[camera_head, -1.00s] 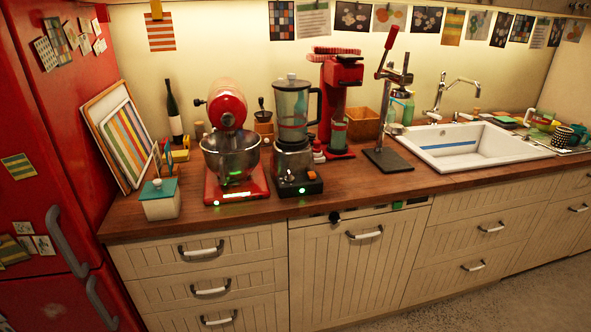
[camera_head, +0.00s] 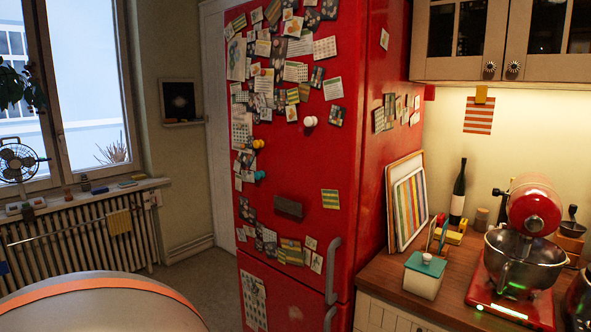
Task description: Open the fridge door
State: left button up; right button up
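The red fridge (camera_head: 350,180) stands in the middle of the head view, its front covered with magnets, notes and pictures. Its upper door (camera_head: 300,215) is shut. A grey curved handle (camera_head: 333,270) sits at the lower right edge of the upper door. A second handle (camera_head: 330,318) is at the top right of the lower door (camera_head: 285,298) and is cut off by the bottom of the frame. The lower door is shut too. Neither of my grippers is in view.
A wooden counter (camera_head: 455,275) to the fridge's right holds a red mixer (camera_head: 528,210), a teal-lidded box (camera_head: 424,276) and a dark bottle (camera_head: 459,190). A rounded surface with an orange band (camera_head: 100,288) is at lower left. Grey floor (camera_head: 208,275) shows between it and the fridge.

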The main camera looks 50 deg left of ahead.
aim_at(287, 62)
jog(key=i+u, duration=0.1)
jog(key=u, duration=0.4)
jog(key=i+u, duration=0.1)
jog(key=u, duration=0.85)
jog(key=i+u, duration=0.15)
jog(key=u, duration=0.3)
jog(key=l, duration=0.05)
